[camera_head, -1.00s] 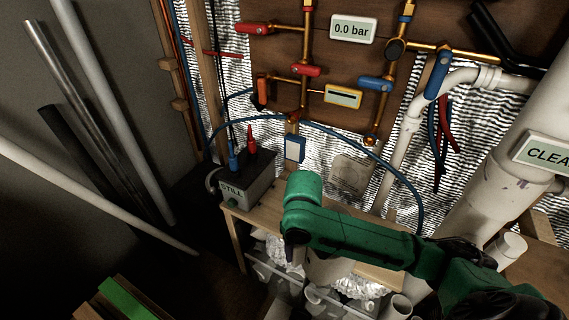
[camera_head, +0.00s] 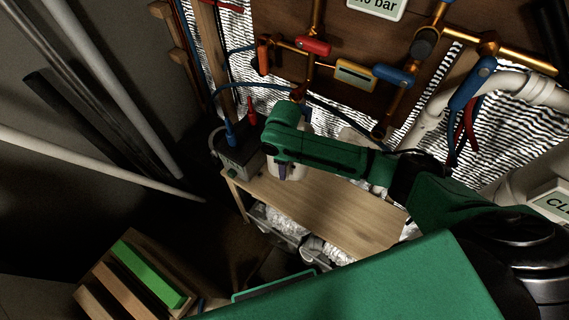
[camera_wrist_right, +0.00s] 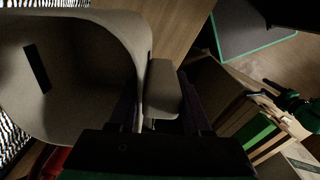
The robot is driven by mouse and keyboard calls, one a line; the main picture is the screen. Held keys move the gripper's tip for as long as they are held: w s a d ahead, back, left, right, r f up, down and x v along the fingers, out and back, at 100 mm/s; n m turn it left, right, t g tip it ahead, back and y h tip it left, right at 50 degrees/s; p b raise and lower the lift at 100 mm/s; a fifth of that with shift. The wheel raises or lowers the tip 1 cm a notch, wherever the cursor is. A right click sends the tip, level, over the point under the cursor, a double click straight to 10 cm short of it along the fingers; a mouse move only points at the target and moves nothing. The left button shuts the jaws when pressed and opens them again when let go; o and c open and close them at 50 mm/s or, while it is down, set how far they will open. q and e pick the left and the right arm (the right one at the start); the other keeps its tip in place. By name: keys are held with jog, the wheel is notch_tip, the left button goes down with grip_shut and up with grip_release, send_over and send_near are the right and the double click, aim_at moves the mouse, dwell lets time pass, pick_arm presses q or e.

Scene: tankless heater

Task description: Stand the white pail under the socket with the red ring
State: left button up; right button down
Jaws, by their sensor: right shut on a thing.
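The white pail (camera_head: 299,169) is mostly behind my right gripper (camera_head: 285,174) in the head view, over the left part of the wooden bench (camera_head: 345,213). The pail (camera_wrist_right: 75,75) fills the left of the right wrist view, its open mouth showing a dark mark inside. I cannot tell whether the pail's base touches the bench. A brass pipe end with red on it (camera_head: 298,94) hangs above the pail; whether it is the ringed socket is unclear. My left gripper is out of view.
A grey box (camera_head: 238,158) with red and blue plugs stands left of the pail. A blue hose (camera_head: 345,107) arches behind. The bench right of the pail is clear. Bins with white stuff (camera_head: 280,222) sit below. A slatted crate (camera_head: 140,285) is lower left.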

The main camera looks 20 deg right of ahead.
jog(key=shift+r, duration=0.1)
notch_tip(320, 180, down, 6)
jog(key=shift+r+b, duration=0.15)
jog(key=shift+b, duration=1.1)
jog(key=shift+f, duration=0.2)
jog(key=shift+f+b, duration=0.35)
jog(key=shift+f, duration=0.1)
jog(key=shift+c, duration=1.3)
grip_release()
notch_tip(320, 180, up, 14)
jog(key=shift+r, duration=0.25)
